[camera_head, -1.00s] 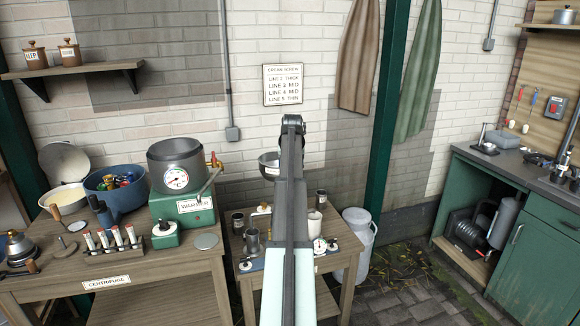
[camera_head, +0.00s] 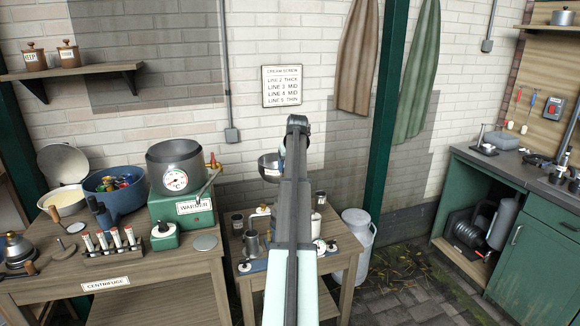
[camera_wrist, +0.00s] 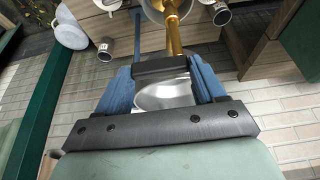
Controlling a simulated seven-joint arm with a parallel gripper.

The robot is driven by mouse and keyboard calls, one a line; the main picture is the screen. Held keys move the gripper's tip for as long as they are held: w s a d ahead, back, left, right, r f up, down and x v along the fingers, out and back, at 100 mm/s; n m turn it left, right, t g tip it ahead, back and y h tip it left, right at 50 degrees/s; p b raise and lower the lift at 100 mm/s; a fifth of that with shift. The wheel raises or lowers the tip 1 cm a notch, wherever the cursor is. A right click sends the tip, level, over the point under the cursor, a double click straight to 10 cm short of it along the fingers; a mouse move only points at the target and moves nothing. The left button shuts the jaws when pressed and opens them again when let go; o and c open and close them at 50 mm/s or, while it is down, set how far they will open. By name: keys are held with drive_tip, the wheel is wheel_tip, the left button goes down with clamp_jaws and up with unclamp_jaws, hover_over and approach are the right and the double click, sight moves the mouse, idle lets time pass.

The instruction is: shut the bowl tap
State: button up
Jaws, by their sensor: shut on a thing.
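My gripper (camera_wrist: 163,74) shows in the wrist view with its two blue-padded fingers on either side of a dark bar-like handle (camera_wrist: 160,68). It is shut on this handle, which crosses the end of a brass pipe (camera_wrist: 174,35). I take the handle to be the bowl tap's. A shiny steel surface (camera_wrist: 165,94) shows just below the handle, between the fingers. In the head view my arm hides the fingers and the handle. A steel bowl (camera_head: 268,168) shows just left of my arm, above the small table.
The small wooden table (camera_head: 254,282) carries cups and jars close under my arm. Left of it stands a bench with a green warmer (camera_head: 183,211), a pot and a blue basin (camera_head: 125,198). A milk can (camera_head: 358,240) and a green post (camera_head: 384,140) are on the right.

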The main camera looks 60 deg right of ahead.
drive_tip(key=o, duration=1)
drive_tip(key=shift+o, duration=0.2)
drive_tip(key=v, duration=1.3)
drive_tip(key=shift+r, duration=0.45)
drive_tip(key=shift+a, duration=0.1)
